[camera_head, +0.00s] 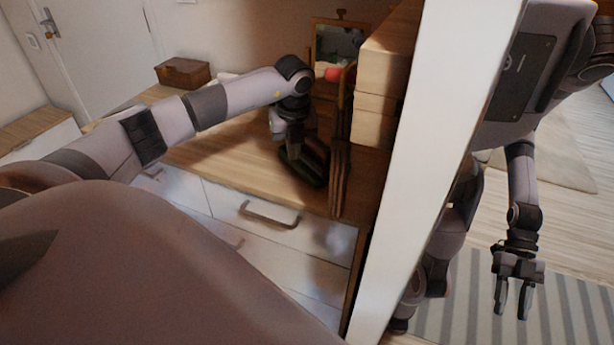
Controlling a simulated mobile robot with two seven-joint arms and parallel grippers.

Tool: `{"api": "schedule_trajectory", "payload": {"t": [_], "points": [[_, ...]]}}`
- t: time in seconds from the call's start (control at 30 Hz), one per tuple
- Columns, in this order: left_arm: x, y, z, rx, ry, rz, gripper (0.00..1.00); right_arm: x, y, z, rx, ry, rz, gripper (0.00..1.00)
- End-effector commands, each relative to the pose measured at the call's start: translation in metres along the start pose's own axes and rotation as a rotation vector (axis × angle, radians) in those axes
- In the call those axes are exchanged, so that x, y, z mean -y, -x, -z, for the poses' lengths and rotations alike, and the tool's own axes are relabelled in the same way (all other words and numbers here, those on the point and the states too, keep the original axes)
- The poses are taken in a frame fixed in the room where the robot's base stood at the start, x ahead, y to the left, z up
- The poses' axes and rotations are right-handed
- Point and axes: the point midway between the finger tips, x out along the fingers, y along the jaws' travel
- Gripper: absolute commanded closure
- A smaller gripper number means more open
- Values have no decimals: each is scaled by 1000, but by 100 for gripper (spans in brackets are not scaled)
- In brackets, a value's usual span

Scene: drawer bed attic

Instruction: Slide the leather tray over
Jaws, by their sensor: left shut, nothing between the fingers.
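A small dark tray-like thing with brown sides (317,160), which looks like the leather tray, sits on the wooden dresser top (240,160) near its right end. My left arm reaches in from the left across the dresser. My left gripper (290,156) points down at the left side of this thing, shut and empty. The wrist hides part of the spot, so I cannot tell whether the fingers touch it. My right gripper does not show directly. A robot with a hanging arm shows at the right, in what looks like a mirror.
Brown upright panels (345,170) stand close to the right of the tray. Stacked light wooden boxes (375,88) and a tall white panel (425,150) close off the right. A brown box (183,73) sits far back. The dresser top to the left is mostly clear.

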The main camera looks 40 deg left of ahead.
Motion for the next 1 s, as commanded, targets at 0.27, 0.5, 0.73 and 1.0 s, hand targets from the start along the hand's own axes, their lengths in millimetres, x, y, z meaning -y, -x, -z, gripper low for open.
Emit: {"api": "schedule_trajectory", "payload": {"t": [0.27,0.5,0.73,1.0], "points": [[0,6,42,1,-5,1,100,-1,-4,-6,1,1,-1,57],[1,13,80,2,-5,2,100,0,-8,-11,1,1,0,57],[1,18,109,1,-2,0,100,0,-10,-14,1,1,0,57],[0,20,118,2,1,1,100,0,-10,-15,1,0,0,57]]}}
